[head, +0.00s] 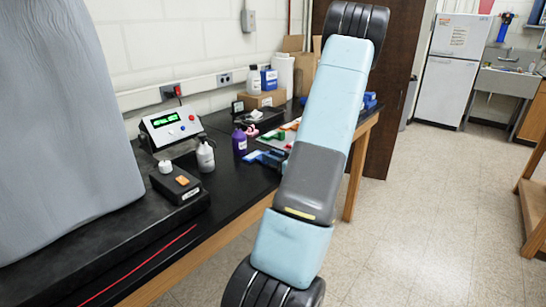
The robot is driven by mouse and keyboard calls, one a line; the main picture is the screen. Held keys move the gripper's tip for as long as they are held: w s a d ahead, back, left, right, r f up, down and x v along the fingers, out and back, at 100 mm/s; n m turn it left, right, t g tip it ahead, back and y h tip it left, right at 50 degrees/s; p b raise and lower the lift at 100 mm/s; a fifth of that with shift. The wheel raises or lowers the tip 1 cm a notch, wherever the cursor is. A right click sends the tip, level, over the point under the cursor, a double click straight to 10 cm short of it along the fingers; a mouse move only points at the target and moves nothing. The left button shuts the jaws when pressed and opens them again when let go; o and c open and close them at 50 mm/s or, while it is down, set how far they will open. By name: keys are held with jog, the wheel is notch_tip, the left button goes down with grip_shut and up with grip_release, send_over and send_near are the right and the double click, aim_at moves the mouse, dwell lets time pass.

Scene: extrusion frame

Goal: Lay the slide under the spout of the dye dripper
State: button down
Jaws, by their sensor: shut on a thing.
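My gripper is not in view; only pale blue and grey links of my arm cross the middle of the picture. I cannot make out the slide or the dye dripper with its spout. A black bench (225,188) runs from the lower left toward the back wall. My arm hides part of the bench and what stands on it.
On the bench stand a box with a green display (171,127), a small black box (181,184), a white pump bottle (205,158) and a purple bottle (239,143). A large grey shape (65,130) blocks the left. The floor (420,220) at right is clear.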

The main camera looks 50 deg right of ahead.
jog(key=c, duration=0.7)
grip_release()
jog(key=s+d, duration=0.1)
jog(key=s, duration=1.2)
jog(key=shift+s, duration=0.35)
